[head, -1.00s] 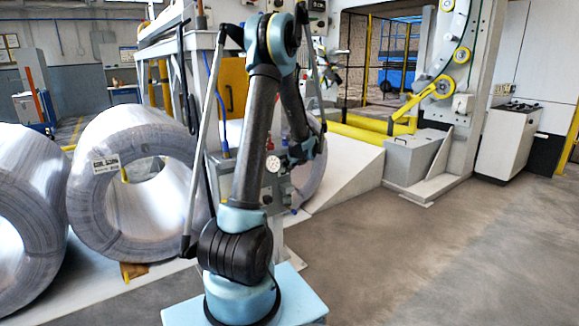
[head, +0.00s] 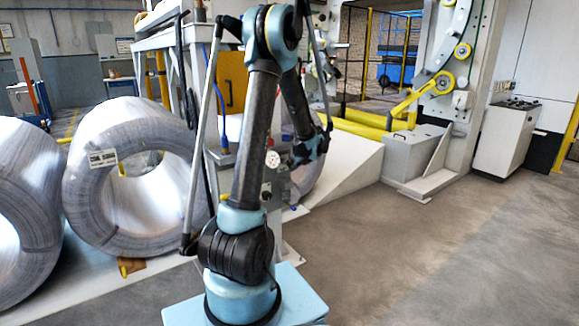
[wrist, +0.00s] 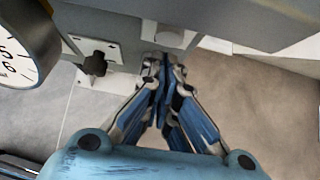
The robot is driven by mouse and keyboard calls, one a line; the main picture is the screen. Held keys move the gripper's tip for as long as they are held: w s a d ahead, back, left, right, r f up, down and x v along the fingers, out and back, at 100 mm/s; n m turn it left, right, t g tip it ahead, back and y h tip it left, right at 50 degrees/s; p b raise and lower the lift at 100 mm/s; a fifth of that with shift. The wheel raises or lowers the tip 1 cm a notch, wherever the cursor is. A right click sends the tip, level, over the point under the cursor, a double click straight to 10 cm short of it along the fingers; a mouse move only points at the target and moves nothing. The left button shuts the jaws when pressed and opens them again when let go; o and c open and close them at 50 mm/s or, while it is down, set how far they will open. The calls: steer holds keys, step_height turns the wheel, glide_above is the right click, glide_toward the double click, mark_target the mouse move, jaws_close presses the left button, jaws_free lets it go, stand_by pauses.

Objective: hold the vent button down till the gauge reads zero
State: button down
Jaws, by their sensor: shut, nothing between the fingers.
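The gauge (head: 272,158) is a small round white dial on a grey post behind my arm in the head view. It also shows large and cut off at the left edge of the wrist view (wrist: 15,62), with black numerals; its needle cannot be read. My gripper (wrist: 165,62) is shut and empty in the wrist view, to the right of the gauge. Its fingertips are at or just below a pale round fitting (wrist: 168,38) on a grey surface. I cannot tell whether this is the vent button or whether the fingers touch it.
A black star-shaped knob (wrist: 96,63) sits on a pale bracket between the gauge and my fingers. Large wire coils (head: 130,190) stand at the left. A grey box (head: 412,152) and a console (head: 505,140) stand at the right. The floor at front right is clear.

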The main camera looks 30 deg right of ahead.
steer(key=v, duration=1)
steer(key=shift+s+r, duration=0.2)
steer(key=s+a+r+n+g+y, duration=0.1)
steer(key=s+a+n+g, duration=0.1)
steer(key=a+n, duration=0.95)
steer(key=s+a+r+n+g, duration=0.15)
steer(key=a+n, duration=0.35)
steer(key=a, duration=1.4)
steer(key=s+a+f+n+g+h, duration=0.1)
steer(key=s+a+f+n, duration=0.3)
steer(key=s+a+n, duration=0.3)
steer(key=s+a+f+n+g, duration=0.2)
steer(key=s+a+f+n, duration=0.2)
steer(key=s+a+n, duration=0.3)
steer(key=s+n, duration=0.4)
steer(key=s, duration=0.2)
steer(key=shift+a+f+n+h, duration=0.15)
steer(key=shift+n+h, duration=0.2)
steer(key=shift+h, duration=0.05)
